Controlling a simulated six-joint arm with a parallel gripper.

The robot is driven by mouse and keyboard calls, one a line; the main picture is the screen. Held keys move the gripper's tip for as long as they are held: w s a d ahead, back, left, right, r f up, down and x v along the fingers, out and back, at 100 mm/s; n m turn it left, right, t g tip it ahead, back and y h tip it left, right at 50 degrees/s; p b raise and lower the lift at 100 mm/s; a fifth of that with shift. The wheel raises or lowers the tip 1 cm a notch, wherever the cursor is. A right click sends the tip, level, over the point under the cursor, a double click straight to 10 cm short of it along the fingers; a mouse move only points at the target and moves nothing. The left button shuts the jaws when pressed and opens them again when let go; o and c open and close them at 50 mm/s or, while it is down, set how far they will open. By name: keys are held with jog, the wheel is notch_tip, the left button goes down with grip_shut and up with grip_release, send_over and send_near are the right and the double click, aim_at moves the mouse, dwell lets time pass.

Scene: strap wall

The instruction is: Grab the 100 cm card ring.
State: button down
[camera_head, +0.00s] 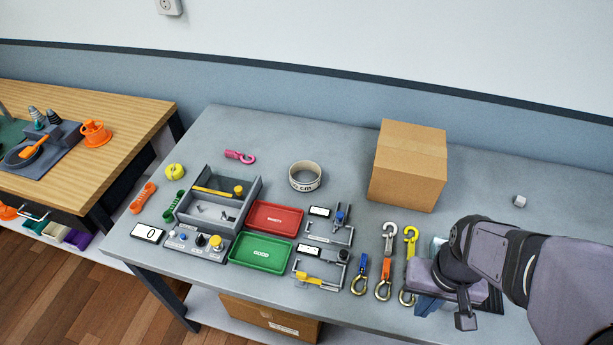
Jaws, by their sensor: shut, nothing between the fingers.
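A pale card ring (292,181) lies on the grey table, behind the red tray and left of the cardboard box. Dark print runs along its near side, too small for me to read surely. Its open top faces up and it looks empty. My gripper (465,320) is at the lower right, near the table's front edge, well to the right of the ring. It is shut and holds nothing. My arm hides part of the table there.
A cardboard box (408,165) stands right of the ring. Red (255,219) and green (243,254) trays, a grey bin (184,213) and small clamps (318,278) lie in front. Several hooked straps (383,277) lie between ring and gripper. A pink hook (240,156) lies left.

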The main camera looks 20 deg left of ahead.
jog(key=shift+c, duration=0.4)
grip_release()
